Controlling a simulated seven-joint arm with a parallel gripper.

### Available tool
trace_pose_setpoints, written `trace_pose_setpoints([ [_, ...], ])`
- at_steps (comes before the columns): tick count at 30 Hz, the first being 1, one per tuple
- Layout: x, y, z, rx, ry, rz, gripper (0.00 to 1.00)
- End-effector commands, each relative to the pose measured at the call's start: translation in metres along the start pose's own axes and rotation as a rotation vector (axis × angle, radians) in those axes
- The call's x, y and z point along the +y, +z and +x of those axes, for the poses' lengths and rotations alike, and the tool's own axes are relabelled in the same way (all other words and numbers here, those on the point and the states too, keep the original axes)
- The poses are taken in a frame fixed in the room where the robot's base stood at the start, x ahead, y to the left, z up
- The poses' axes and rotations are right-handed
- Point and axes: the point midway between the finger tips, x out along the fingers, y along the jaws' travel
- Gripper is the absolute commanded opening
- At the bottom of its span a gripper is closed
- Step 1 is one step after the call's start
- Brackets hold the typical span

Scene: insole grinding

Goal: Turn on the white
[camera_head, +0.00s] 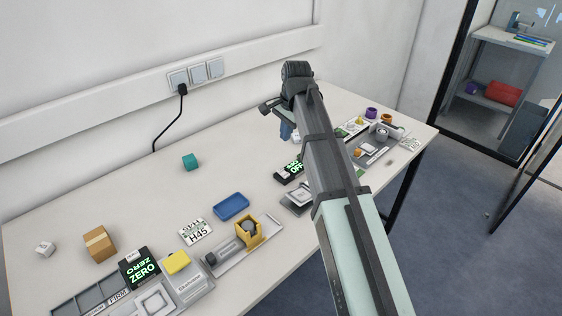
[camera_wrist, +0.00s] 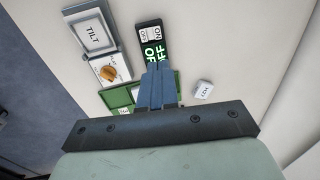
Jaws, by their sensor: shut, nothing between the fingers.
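My gripper (camera_wrist: 156,68) shows in the wrist view with its blue fingers together and nothing between them. The fingertips point at the lower end of a black panel (camera_wrist: 146,26) with glowing green lettering that includes OFF and two small white labels; I cannot tell whether they touch it. Left of the panel are a grey unit marked TILT (camera_wrist: 93,33) and a white plate with an orange knob (camera_wrist: 108,72). In the head view, my blue fingers (camera_head: 286,131) show partly behind the arm, and a black box with green OFF lettering (camera_head: 290,172) lies below them.
A green tray (camera_wrist: 117,97) and a small white labelled block (camera_wrist: 204,89) flank the fingers. In the head view, a black ZERO display (camera_head: 139,268), a cardboard box (camera_head: 99,244), a blue tray (camera_head: 231,206) and a yellow holder (camera_head: 248,232) stand on the table. The table's back middle is mostly clear.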

Motion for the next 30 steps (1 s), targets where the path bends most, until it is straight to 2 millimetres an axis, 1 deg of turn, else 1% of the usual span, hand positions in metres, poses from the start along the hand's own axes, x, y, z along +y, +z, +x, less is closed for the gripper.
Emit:
trace_pose_setpoints([
  [5, 0.000, 0.000, 0.008, 0.000, 0.001, 0.000, 0.00],
  [8, 0.001, 0.000, 0.019, -0.001, 0.002, -0.001, 0.00],
  [24, 0.001, 0.000, 0.101, 0.000, 0.002, 0.000, 0.00],
  [30, 0.000, 0.000, 0.124, 0.000, 0.001, 0.000, 0.00],
])
